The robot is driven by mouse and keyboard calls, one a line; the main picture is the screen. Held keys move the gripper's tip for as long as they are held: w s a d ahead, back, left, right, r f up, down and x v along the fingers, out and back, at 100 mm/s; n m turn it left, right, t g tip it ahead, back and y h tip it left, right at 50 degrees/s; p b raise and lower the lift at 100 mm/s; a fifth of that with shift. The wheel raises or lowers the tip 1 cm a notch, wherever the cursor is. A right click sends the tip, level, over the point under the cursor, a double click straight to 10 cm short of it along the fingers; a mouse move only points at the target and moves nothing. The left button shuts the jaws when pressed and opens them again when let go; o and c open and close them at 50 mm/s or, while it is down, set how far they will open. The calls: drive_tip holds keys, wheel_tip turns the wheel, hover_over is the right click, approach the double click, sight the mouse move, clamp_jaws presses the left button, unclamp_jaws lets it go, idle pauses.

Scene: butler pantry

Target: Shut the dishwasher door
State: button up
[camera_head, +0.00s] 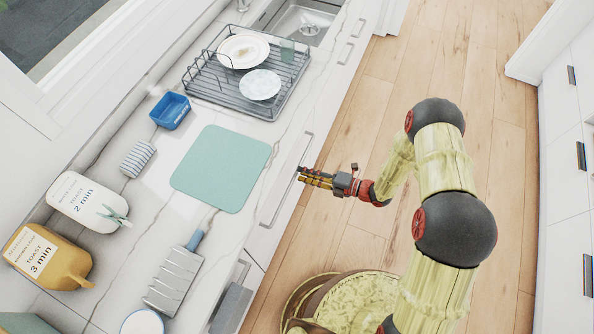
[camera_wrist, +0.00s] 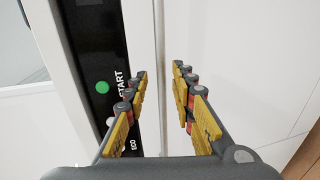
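In the wrist view, a black control strip (camera_wrist: 92,50) with a green button and the words START and ECO runs along a white panel edge. I take it as part of the dishwasher. How far the dishwasher door stands open is not clear. In the head view my gripper (camera_head: 301,176) is at the counter front, beside a long bar handle (camera_head: 284,182).
The marble counter (camera_head: 222,240) holds a dish rack (camera_head: 229,99) with plates, a blue container (camera_head: 170,110), a green mat (camera_head: 226,160), a grater-like tool (camera_head: 174,281) and toast packages (camera_head: 82,200). Wooden floor (camera_head: 353,120) is clear; white drawers (camera_head: 566,150) stand right.

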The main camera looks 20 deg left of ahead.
drive_tip(key=v, duration=0.7)
drive_tip(key=shift+d, duration=0.3)
drive_tip(key=shift+r, duration=0.1)
drive_tip(key=s+d+n+g+h, duration=0.15)
drive_tip(key=s+n+g, duration=0.35)
drive_tip(key=s+n, duration=0.5)
drive_tip(key=s+d+r+n+g+h, duration=0.3)
drive_tip(key=d+r+n+h, duration=0.15)
drive_tip(key=r+n, duration=0.4)
drive_tip(key=d+r+n+t+h, duration=0.5)
drive_tip(key=d+r+n+h, duration=0.3)
drive_tip(key=d+r+n, duration=0.85)
wheel_tip(320, 180, up, 19)
drive_tip(key=s+d+n+t+h, duration=0.1)
drive_tip(key=s+d+n+t, duration=0.1)
drive_tip(key=t, duration=0.5)
drive_tip(key=shift+s+h, duration=0.3)
drive_tip(key=shift+s, duration=0.2)
